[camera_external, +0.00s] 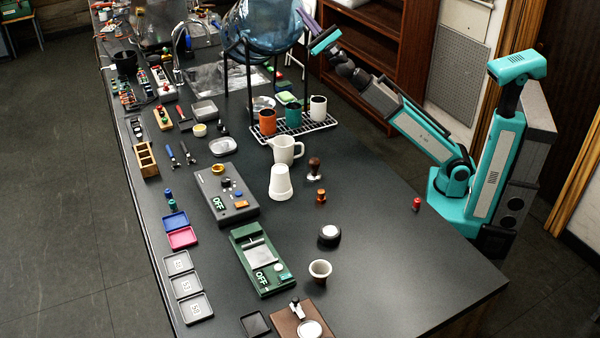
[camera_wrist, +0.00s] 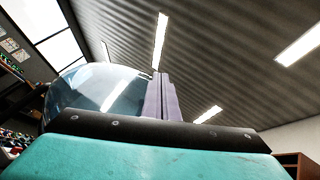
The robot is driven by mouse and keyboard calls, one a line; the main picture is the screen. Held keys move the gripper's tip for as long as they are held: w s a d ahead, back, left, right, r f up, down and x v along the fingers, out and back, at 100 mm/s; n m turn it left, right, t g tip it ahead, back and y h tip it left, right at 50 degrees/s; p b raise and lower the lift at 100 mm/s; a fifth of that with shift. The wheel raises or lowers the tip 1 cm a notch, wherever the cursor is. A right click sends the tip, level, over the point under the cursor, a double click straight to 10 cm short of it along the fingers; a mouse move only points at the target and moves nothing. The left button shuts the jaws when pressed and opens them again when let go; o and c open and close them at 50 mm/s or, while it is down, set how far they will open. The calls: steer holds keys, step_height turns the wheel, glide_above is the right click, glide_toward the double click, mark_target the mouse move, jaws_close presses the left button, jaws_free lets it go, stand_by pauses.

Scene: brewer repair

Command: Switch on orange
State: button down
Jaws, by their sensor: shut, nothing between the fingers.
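A dark grey box (camera_external: 208,186) on the black table has a yellow-orange round part on its top, small orange and blue parts lower down, and a label reading OFF. Nearer the camera, a green box (camera_external: 241,253) with a metal plate and a small pale knob also reads OFF. An orange mug (camera_external: 267,122) stands on the wire rack. My gripper (camera_external: 306,20) is raised high at the top, beside the large blue bottle (camera_external: 262,32) and far from both boxes. Its purple fingers (camera_wrist: 162,98) are together and empty, pointing up toward the ceiling in the wrist view.
The bottle sits on a tall black stand above the rack (camera_external: 310,127), which also holds a green and a white mug. Small trays and tools line the left edge.

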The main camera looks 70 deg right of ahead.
steer(key=w+a+n+g+y+p, duration=0.35)
steer(key=a+n+y, duration=0.3)
steer(key=a, duration=0.25)
steer(key=w+a+n+g+y+p, duration=0.25)
steer(key=w+a+n+y, duration=0.3)
steer(key=a+n, duration=0.35)
steer(key=w+a+f+n+g+y+p, duration=0.1)
steer(key=a+f+n+g+y+p, duration=0.2)
steer(key=a, duration=0.6)
steer(key=w+a+f+n+g+p, duration=0.2)
steer(key=a+f+n+g+p, duration=0.25)
steer(key=a, duration=0.45)
steer(key=s+a+f+n+g+h+p, duration=0.4)
steer(key=s+a+f+n+g+p, duration=0.1)
steer(key=a+f+n+p, duration=0.2)
steer(key=s+a+f+n+g+h+p, duration=0.5)
steer(key=s+a+f+n+g+p, duration=0.1)
steer(key=a+f, duration=0.4)
steer(key=shift+s+a+f+n+p, duration=0.25)
steer(key=shift+f+n+p, duration=0.15)
steer(key=shift+f, duration=0.5)
steer(key=shift+f, duration=0.1)
